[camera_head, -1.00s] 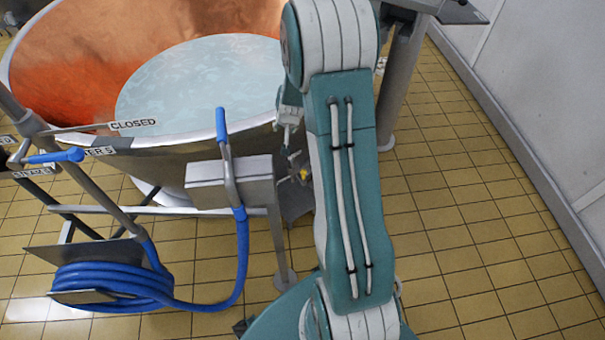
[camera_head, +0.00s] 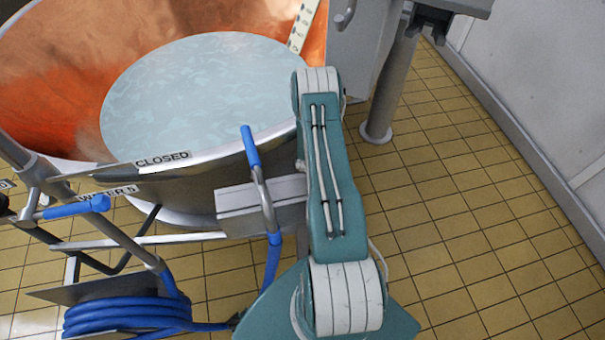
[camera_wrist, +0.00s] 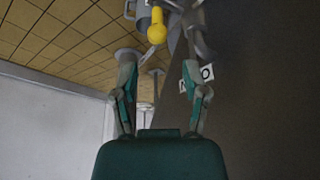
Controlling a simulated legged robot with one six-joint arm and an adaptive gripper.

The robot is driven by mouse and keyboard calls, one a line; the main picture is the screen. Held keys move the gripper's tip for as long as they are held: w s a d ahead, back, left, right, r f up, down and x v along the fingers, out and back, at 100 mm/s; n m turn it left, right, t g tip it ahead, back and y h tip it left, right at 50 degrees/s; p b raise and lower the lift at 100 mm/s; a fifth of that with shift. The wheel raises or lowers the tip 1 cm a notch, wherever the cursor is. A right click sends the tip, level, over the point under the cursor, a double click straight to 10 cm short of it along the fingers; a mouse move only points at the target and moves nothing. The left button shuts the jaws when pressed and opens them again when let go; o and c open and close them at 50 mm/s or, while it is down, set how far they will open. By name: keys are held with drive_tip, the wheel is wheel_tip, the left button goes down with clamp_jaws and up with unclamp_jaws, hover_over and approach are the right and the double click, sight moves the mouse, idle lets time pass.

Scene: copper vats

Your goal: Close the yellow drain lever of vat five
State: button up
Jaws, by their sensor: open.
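The yellow drain lever (camera_wrist: 157,26) shows in the wrist view as a rounded yellow handle on grey metal fittings at the top. My gripper (camera_wrist: 159,66) is open and empty. Its two fingers stand apart, and the lever appears beyond the fingertips, between their lines, with no visible contact. In the head view the vat (camera_head: 235,168) has a copper inside, a steel outer wall and pale liquid. The lever and my gripper are hidden there behind my arm and the vat's fittings.
A grey box (camera_head: 262,206) and a blue-handled pipe (camera_head: 265,190) stand close left of my arm. Signs read "CLOSED" (camera_head: 162,159) and "WATER 5" (camera_head: 107,193). A blue hose coil (camera_head: 125,315) is at lower left. Tiled floor (camera_head: 440,220) is clear at right.

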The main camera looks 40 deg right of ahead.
drive_tip(key=x, duration=1)
drive_tip(key=shift+s+d+f, duration=0.15)
drive_tip(key=shift+d+f, duration=0.05)
drive_tip(key=shift+f, duration=0.05)
drive_tip(key=shift+d+f, duration=0.3)
drive_tip(key=shift+f, duration=0.05)
drive_tip(key=shift+a, duration=0.1)
clamp_jaws()
